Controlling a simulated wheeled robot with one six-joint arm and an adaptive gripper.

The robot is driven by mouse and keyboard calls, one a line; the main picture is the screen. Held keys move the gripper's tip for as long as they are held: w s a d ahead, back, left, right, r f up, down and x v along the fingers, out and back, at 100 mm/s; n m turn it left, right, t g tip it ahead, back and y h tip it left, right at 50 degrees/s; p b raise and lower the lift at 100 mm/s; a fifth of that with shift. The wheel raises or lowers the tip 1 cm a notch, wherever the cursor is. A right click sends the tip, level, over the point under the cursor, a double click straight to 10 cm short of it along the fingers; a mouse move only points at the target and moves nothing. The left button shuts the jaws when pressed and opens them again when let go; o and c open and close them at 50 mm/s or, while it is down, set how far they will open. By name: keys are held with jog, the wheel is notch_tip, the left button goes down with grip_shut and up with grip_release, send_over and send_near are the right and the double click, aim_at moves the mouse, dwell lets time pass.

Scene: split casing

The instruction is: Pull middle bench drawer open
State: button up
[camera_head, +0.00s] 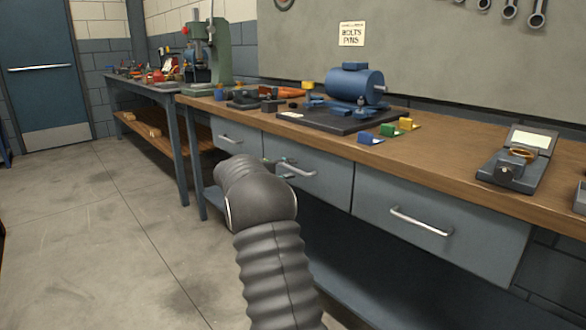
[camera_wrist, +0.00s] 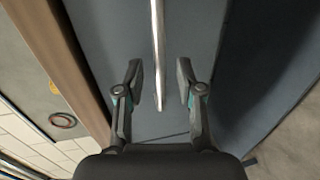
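The middle bench drawer (camera_head: 328,186) has a grey-blue front that looks flush with the fronts beside it. Its silver bar handle (camera_head: 300,172) is partly hidden by my gripper (camera_head: 281,164). In the wrist view, the handle (camera_wrist: 156,50) runs down the picture between the two fingers of my gripper (camera_wrist: 159,80). The fingers are open, one on each side of the bar, with a visible gap on both sides. How deep the bar sits between them is hard to tell.
The left drawer (camera_head: 234,140) and right drawer (camera_head: 435,226) flank it, each with a bar handle. The wooden benchtop (camera_head: 455,149) above carries a blue motor (camera_head: 350,88), small coloured blocks and a gauge box (camera_head: 518,160). The floor (camera_head: 95,235) at left is clear.

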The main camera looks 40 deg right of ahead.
jog(key=shift+x, duration=1)
grip_shut()
jog(key=shift+a, duration=0.1)
